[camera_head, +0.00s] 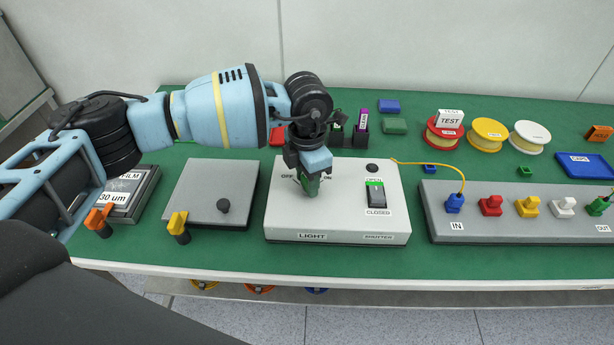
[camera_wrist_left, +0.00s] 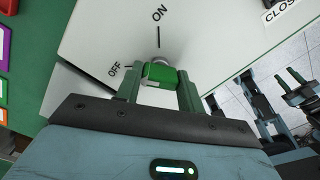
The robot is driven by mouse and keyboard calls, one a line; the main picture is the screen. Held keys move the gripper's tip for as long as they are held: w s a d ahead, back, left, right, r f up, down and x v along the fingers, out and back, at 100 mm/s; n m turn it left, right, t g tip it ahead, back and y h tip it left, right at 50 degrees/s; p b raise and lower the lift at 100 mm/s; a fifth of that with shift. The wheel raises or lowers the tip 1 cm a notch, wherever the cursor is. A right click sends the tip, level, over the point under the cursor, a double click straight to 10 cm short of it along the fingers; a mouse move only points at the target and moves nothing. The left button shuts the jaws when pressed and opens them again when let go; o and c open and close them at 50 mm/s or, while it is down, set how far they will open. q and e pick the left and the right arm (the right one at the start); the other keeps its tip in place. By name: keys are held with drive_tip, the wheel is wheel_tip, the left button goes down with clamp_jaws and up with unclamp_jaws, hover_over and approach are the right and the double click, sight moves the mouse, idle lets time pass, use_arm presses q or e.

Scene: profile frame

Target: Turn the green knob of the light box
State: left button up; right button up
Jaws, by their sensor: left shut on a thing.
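The light box (camera_head: 285,225) is a white box with a LIGHT label, OFF and ON marks and a shutter switch (camera_head: 376,195). My left gripper (camera_head: 310,188) points down at the knob area on its left half. In the left wrist view, the green knob (camera_wrist_left: 160,73) sits between the two green fingers of my left gripper (camera_wrist_left: 158,92), which are shut on it. The OFF mark is at the knob's left and the ON mark is above it. The knob's pointer is not clear. In the head view the gripper mostly hides the knob.
A grey panel (camera_head: 480,230) with coloured plugs and a yellow cable stands to the right. Several spools, including a yellow one (camera_head: 487,132), stand behind it. Light-blue and dark arm parts show at the wrist view's right.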

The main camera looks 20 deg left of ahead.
use_arm(q)
drive_tip(key=m, duration=0.3)
drive_tip(key=shift+m, duration=0.4)
drive_tip(key=m, duration=0.4)
drive_tip(key=shift+m+b, duration=0.3)
drive_tip(key=shift+b, duration=0.1)
drive_tip(key=m, duration=0.3)
drive_tip(key=shift+b, duration=0.4)
drive_tip(key=m, duration=0.2)
drive_tip(key=shift+m+b, duration=0.3)
drive_tip(key=shift+m, duration=0.4)
use_arm(e)
drive_tip(key=f, duration=0.1)
drive_tip(key=s+f, duration=0.1)
drive_tip(key=shift+s+a+f+g, duration=0.1)
drive_tip(key=shift+s+f+g, duration=0.1)
drive_tip(key=shift+f+g, duration=0.15)
drive_tip(key=shift+s, duration=0.15)
use_arm(q)
drive_tip(key=o, duration=1)
drive_tip(key=shift+r, duration=0.15)
